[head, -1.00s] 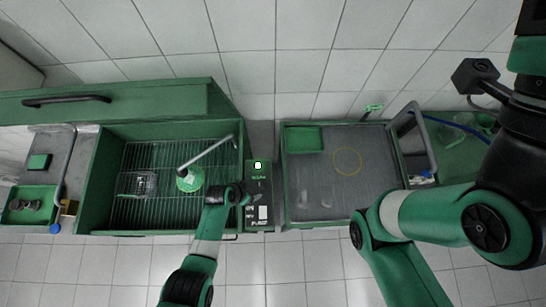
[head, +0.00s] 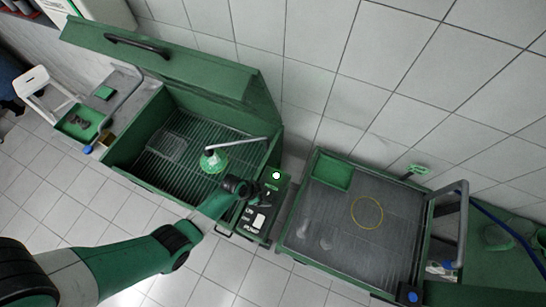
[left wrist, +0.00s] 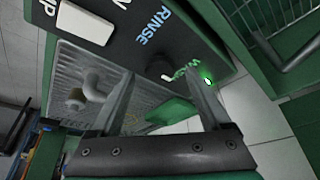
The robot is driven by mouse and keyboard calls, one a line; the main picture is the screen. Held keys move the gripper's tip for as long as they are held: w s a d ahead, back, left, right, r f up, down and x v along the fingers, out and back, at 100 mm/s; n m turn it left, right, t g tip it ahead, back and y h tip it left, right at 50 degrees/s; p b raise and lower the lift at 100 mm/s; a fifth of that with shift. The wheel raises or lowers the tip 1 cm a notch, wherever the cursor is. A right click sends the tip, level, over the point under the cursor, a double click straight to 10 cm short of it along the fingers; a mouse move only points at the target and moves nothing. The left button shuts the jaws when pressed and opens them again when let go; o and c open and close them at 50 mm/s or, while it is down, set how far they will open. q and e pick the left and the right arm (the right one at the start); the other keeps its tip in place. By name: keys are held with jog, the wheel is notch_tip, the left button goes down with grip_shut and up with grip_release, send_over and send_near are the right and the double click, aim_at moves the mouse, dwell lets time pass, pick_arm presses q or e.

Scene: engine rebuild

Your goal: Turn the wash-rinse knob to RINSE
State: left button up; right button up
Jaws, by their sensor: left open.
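The dark control panel (head: 262,205) stands between the wash tank and the grey-topped table. My left gripper (head: 248,189) is over its upper part. In the left wrist view the panel (left wrist: 112,45) carries white lettering and a blue RINSE label (left wrist: 153,25). My left gripper (left wrist: 160,74) is open, its two fingers apart and pointing at the panel, with RINSE just beyond the fingertips. A small pale pointer-like mark shows between the fingers; the wash-rinse knob itself is hard to make out, so I cannot tell its setting or whether I touch it. My right gripper is out of view.
A lit green lamp (head: 276,175) and a white switch (head: 258,221) are on the panel. The open green wash tank (head: 125,150) holds a rack and a spout over a green round part. The grey-topped table (head: 345,240) carries a green tray (head: 333,171) and a yellow ring (head: 367,213).

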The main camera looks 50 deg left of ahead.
pick_arm(q)
jog(key=shift+b+x, duration=0.35)
jog(key=shift+x, duration=0.45)
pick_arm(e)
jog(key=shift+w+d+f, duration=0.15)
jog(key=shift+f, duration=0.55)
pick_arm(q)
jog(key=shift+r, duration=0.1)
grip_shut()
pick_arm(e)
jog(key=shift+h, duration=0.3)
